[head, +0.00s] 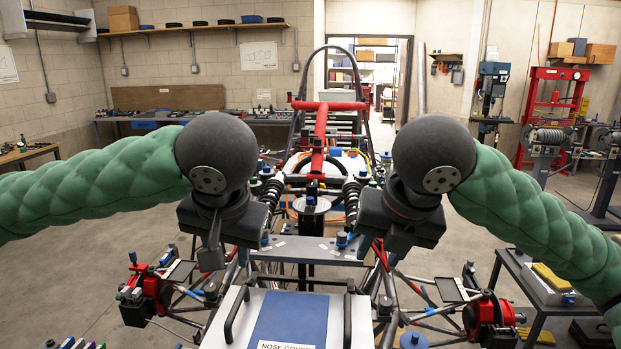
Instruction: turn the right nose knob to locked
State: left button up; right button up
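A grey nose plate (305,250) crosses the front of the tube chassis. A small blue knob (342,240) sits at its right side, apparently the right nose knob. A matching blue knob (265,240) sits at its left side. The lock setting of either knob is too small to read. My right gripper (392,245) hangs to the right of the right knob, apparently apart from it. My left gripper (211,257) hangs to the left of the left knob. The finger gaps of both grippers are hard to make out, and I see nothing held.
A nose cover (285,320) with a blue panel and black handles lies in front. Red wheel hubs (150,292) and suspension rods flank it. A side table (540,290) with a yellow-topped box stands at right. Open floor shows at left.

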aim_at(211, 290)
jog(key=k+l, duration=0.2)
jog(key=k, duration=0.2)
jog(key=k+l, duration=0.2)
jog(key=k, duration=0.2)
